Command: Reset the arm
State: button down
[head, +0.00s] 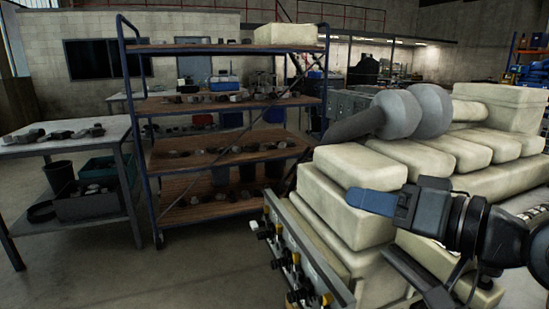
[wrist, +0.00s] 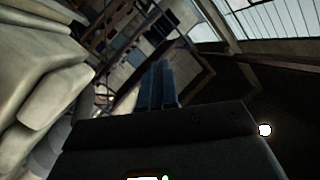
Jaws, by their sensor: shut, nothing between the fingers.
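My gripper (head: 374,201) is at the right of the head view, with blue fingers pointing left. It is shut with nothing between the fingers. It is in front of the large cream engine block (head: 350,167), and I cannot tell whether it touches it. In the wrist view the closed blue fingers (wrist: 158,84) point up the picture, and cream engine parts (wrist: 40,70) show at the left.
A shelf rack (head: 220,103) with wooden shelves and metal parts stands at the centre left. A table (head: 70,137) with dark parts is at the far left, with bins (head: 88,205) below. Grey rounded pipes (head: 390,114) lie atop the engine. The floor (head: 180,275) at front left is clear.

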jog(key=s+d+f+m+t+h, duration=0.2)
jog(key=s+f+m+t+h, duration=0.2)
jog(key=s+f+m+h, duration=1)
jog(key=s+d+f+n+y, duration=0.1)
jog(key=s+n, duration=0.3)
jog(key=s, duration=0.4)
jog(key=s+d+f+n+y, duration=0.1)
jog(key=s+d+f+n, duration=0.2)
jog(key=s, duration=0.6)
jog(key=s+d+f+n+g, duration=0.1)
jog(key=s+d+f+n, duration=0.1)
jog(key=s+n, duration=0.3)
jog(key=s, duration=0.3)
jog(key=shift+s+d+f+y, duration=0.15)
jog(key=shift+d+f+y, duration=0.05)
jog(key=shift+f+y, duration=0.2)
jog(key=shift+d, duration=0.1)
